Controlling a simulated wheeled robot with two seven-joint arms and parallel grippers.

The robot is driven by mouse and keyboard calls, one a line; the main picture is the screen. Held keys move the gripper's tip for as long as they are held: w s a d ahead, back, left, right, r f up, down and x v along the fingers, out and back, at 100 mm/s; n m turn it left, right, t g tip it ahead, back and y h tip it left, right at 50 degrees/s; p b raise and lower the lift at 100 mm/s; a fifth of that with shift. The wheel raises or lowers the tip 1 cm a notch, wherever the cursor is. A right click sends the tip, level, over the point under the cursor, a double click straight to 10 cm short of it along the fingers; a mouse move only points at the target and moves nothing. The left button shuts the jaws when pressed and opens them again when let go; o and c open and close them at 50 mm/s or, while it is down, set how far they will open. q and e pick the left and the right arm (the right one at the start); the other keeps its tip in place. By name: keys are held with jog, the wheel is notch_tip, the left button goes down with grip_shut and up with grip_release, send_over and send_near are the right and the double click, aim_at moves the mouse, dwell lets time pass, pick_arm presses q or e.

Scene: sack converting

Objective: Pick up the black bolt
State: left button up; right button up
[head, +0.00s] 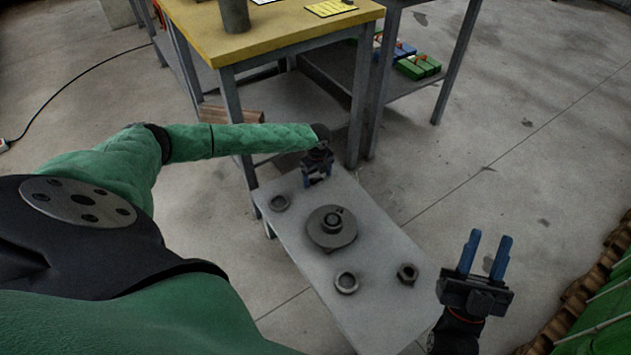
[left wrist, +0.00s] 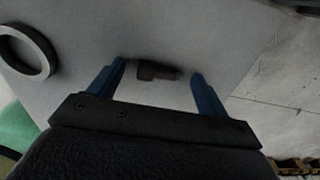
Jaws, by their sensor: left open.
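The black bolt (left wrist: 158,71) lies on the grey low table (left wrist: 150,25) in the left wrist view, between and just beyond the two blue fingers of my left gripper (left wrist: 160,75). The fingers are spread, with a gap on both sides of the bolt. In the head view my left gripper (head: 317,178) is over the far end of the low table (head: 300,245), and I cannot make out the bolt there. My right gripper (head: 486,236) is open and empty, to the right of the table.
On the low table are a ring (head: 279,203), a round flange (head: 332,240), another ring (head: 346,292) and a dark nut (head: 407,280). A ring (left wrist: 45,50) shows at the left wrist view's left. A yellow-topped table (head: 270,35) stands behind.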

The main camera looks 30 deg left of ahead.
pick_arm(q)
jog(key=c, duration=1.1)
jog(key=shift+o, duration=0.2)
